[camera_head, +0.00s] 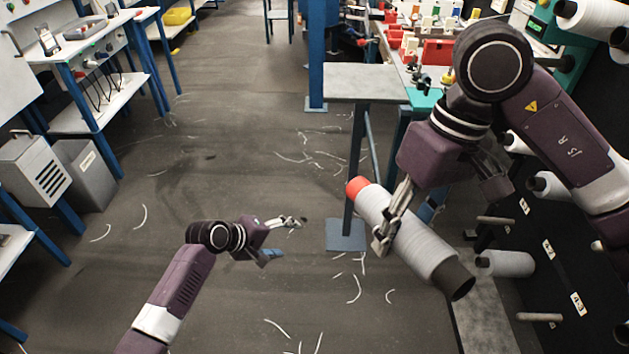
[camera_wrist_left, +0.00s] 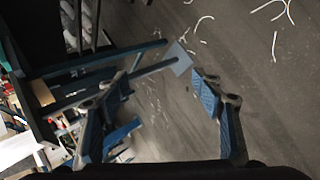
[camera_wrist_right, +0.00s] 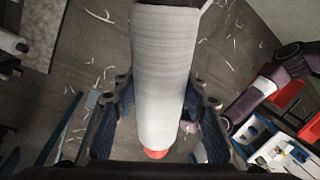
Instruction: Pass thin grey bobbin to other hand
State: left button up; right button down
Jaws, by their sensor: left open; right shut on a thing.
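The thin grey bobbin (camera_head: 412,235) is a long pale cylinder with a red end at the upper left and a dark core end at the lower right. My right gripper (camera_head: 390,232) is shut on the bobbin around its middle and holds it tilted in the air. In the right wrist view the bobbin (camera_wrist_right: 163,75) lies between the two fingers, red end toward the palm side. My left gripper (camera_head: 290,236) is open and empty, lower and to the left of the bobbin, apart from it. The left wrist view shows its fingers (camera_wrist_left: 165,105) spread with only floor between them.
A rack with several spools (camera_head: 505,263) on pegs stands at the right. A grey bin (camera_head: 88,172) and workbenches line the left. The middle floor is open, with loose thread scraps.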

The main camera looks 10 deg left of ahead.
pick_arm(q)
jog(key=s+d+r+h, duration=0.15)
jog(key=d+r, duration=0.25)
jog(key=r, duration=0.8)
jog(key=d+r+h, duration=0.3)
jog(key=r, duration=1)
jog(key=m+g+h, duration=0.1)
jog(key=m+g, duration=0.2)
send_near(375, 203)
notch_tip(375, 203, down, 3)
jog(key=w+a, duration=0.1)
jog(key=w, duration=0.1)
jog(key=x, duration=1.1)
jog(key=shift+w+d, duration=0.35)
jog(key=shift+w, duration=0.1)
